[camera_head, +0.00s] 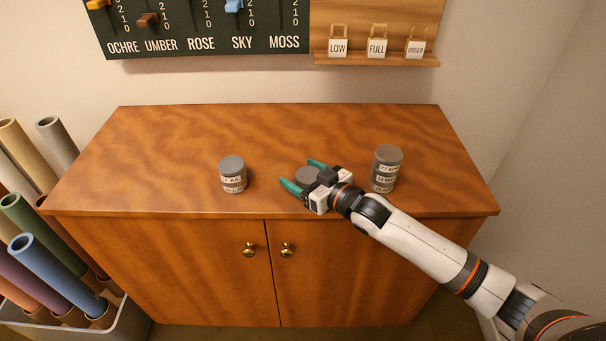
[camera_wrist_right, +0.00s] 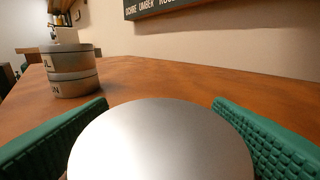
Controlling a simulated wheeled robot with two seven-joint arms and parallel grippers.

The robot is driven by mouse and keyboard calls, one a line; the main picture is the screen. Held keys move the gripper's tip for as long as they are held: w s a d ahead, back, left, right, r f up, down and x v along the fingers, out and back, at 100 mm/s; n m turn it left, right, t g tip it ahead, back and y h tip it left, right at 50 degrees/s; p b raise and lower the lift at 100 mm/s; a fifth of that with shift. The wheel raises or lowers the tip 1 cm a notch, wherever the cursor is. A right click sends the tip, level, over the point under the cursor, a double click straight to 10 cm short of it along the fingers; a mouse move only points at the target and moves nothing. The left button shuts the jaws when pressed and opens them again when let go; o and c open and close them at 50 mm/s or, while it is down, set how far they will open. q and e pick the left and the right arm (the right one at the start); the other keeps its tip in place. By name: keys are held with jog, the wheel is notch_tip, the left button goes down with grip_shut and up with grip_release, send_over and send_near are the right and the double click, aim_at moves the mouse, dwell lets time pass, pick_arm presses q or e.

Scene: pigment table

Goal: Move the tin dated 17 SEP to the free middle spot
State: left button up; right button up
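A grey tin (camera_head: 307,175) sits between the green fingers of my right gripper (camera_head: 304,177), midway between two stacks of tins. In the right wrist view its plain round lid (camera_wrist_right: 160,145) fills the space between the fingers, which meet its sides; I take them as shut on it. Its date label is hidden, so I cannot confirm 17 SEP. It is at or close to the cabinet top; I cannot tell if it touches. My left gripper is not in view.
A stack of two tins (camera_head: 233,175) stands to the left, its labels ending in L and N in the wrist view (camera_wrist_right: 72,72). A taller tin stack (camera_head: 386,168) stands right, close to my forearm. The cabinet top (camera_head: 180,135) is clear behind. A board (camera_head: 200,25) hangs above.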

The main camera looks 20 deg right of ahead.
jog(key=shift+s+f, duration=0.25)
jog(key=shift+f, duration=0.65)
jog(key=shift+r, duration=0.15)
jog(key=v, duration=0.4)
jog(key=r+v, duration=0.1)
jog(key=v, duration=0.6)
jog(key=shift+s+d+r, duration=0.15)
jog(key=shift+d+r, duration=0.15)
jog(key=shift+r, duration=0.15)
